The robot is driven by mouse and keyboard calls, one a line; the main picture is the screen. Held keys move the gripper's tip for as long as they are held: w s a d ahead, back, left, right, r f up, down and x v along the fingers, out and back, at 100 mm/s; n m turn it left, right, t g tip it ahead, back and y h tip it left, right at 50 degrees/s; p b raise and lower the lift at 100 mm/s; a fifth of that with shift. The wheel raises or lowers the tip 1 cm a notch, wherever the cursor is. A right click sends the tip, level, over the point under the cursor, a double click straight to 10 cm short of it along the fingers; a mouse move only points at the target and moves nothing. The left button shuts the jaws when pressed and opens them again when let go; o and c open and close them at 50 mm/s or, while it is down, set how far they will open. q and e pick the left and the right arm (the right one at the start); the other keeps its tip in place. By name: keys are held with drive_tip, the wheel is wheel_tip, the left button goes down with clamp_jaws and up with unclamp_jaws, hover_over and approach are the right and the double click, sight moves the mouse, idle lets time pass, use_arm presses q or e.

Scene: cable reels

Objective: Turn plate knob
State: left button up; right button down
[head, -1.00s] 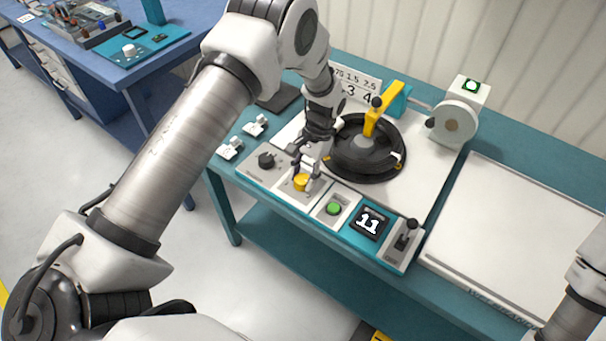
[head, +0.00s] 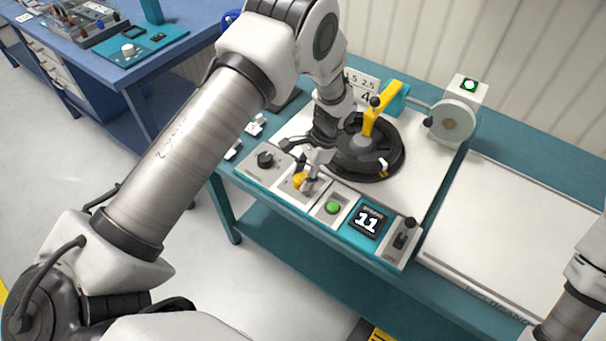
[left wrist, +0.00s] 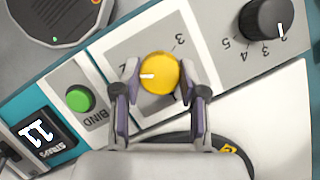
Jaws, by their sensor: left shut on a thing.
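The yellow knob (head: 299,180) is on the front control panel, and it shows from above in the left wrist view (left wrist: 159,72). Its white mark points left in that view, with printed numbers 2 and 3 around it. My left gripper (head: 308,182) is shut on the yellow knob, one finger on each side (left wrist: 160,92). A black knob (head: 265,159) with its own number scale is beside it on the panel; it is also in the left wrist view (left wrist: 267,20). My right gripper is out of view.
A green button (head: 333,207), a display reading 11 (head: 369,222) and a small lever (head: 405,233) stand to the right on the panel. Behind is a black round reel plate (head: 370,160) with a yellow arm (head: 379,107). A white board (head: 520,220) lies at right.

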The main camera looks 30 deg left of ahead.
use_arm(q)
drive_tip(key=o, duration=1.1)
drive_tip(key=shift+o, duration=0.2)
drive_tip(key=v, duration=1.2)
